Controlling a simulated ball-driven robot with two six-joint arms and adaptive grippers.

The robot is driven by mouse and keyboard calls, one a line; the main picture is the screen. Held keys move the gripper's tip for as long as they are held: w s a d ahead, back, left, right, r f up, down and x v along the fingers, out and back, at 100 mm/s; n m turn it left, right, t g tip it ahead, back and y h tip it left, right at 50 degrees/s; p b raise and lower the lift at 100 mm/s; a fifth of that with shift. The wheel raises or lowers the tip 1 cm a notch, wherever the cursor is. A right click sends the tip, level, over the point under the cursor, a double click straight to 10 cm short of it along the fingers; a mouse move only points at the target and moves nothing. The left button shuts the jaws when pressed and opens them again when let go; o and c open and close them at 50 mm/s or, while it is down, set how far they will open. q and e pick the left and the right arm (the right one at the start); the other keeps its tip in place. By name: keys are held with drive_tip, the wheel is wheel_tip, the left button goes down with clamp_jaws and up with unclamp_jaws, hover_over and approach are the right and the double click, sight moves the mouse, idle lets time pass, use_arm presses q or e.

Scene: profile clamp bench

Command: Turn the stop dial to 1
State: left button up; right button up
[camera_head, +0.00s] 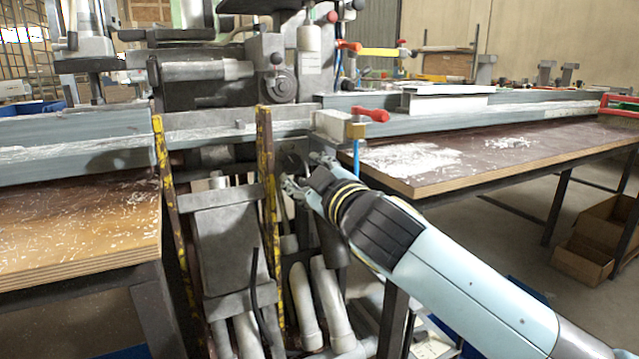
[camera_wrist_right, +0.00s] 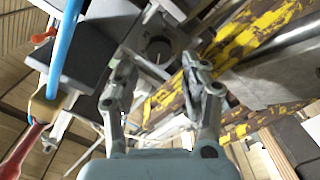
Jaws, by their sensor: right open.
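My right gripper (camera_head: 303,172) reaches in from the lower right to the front of the machine, below the grey fence. Its two fingers are apart, with nothing between the tips. In the right wrist view the open gripper (camera_wrist_right: 160,85) faces a round grey part with a dark centre, which looks like the stop dial (camera_wrist_right: 160,46). The dial lies beyond the fingertips, and I see no contact. In the head view the fingers partly hide this spot. My left gripper is not in view.
A red-handled valve (camera_head: 370,114) with a blue rod (camera_head: 356,160) is above my wrist. A wooden table (camera_head: 450,160) extends right.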

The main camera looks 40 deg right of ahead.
drive_tip(key=v, duration=0.6)
idle(0.3)
